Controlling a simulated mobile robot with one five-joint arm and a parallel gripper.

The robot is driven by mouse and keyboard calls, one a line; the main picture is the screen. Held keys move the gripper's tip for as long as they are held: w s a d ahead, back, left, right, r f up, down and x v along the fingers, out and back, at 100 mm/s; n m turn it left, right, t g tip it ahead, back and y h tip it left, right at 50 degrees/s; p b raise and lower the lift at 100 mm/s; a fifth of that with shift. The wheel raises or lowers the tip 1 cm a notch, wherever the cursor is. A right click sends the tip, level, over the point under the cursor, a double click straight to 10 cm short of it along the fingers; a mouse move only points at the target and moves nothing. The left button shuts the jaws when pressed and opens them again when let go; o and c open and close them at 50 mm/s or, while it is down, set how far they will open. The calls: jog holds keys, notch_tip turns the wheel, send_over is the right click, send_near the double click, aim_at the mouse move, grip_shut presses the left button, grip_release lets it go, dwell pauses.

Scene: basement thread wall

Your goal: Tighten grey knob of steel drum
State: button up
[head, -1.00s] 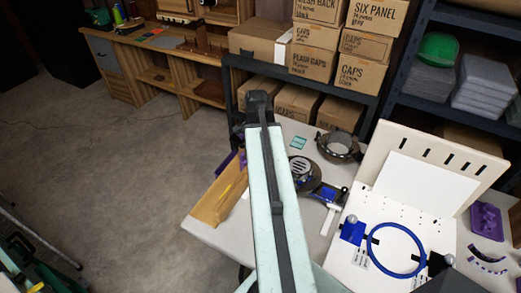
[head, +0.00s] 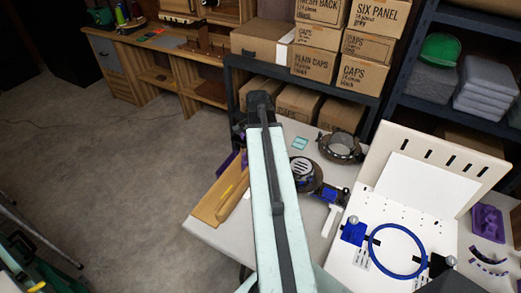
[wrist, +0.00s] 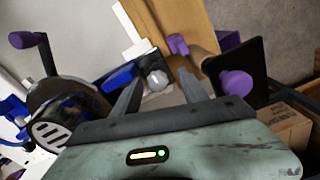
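In the wrist view a grey rounded knob (wrist: 157,79) sits beside a dark and blue bracket. My gripper (wrist: 161,76) is open, with its two fingers apart on either side of the knob in the picture; I cannot tell whether they touch it. A dark drum with a slotted light end (wrist: 50,130) lies to the left in the wrist view. In the head view, a slotted drum (head: 302,170) is partly behind my arm, and a steel-and-dark ring-shaped drum (head: 340,147) stands behind it. Which is the steel drum is unclear. My gripper is hidden in the head view.
A white table (head: 210,235) carries a wooden board (head: 220,197), a blue hoop (head: 372,245) on a white stand and purple parts (head: 488,220). In the wrist view a purple knob (wrist: 236,82) is close on the right. Shelves with cartons (head: 368,45) stand behind.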

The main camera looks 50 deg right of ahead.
jog(key=shift+r, duration=0.1)
notch_tip(320, 180, up, 8)
jog(key=p, duration=0.8)
jog(key=shift+f, duration=0.2)
jog(key=w+a+n, duration=0.3)
jog(key=a+n, duration=0.3)
jog(key=a, duration=0.6)
jog(key=w+a+n, duration=0.3)
jog(key=a+n, duration=0.3)
jog(key=a, duration=0.7)
jog(key=w+a+n, duration=0.4)
jog(key=a+n, duration=0.2)
jog(key=a, duration=0.7)
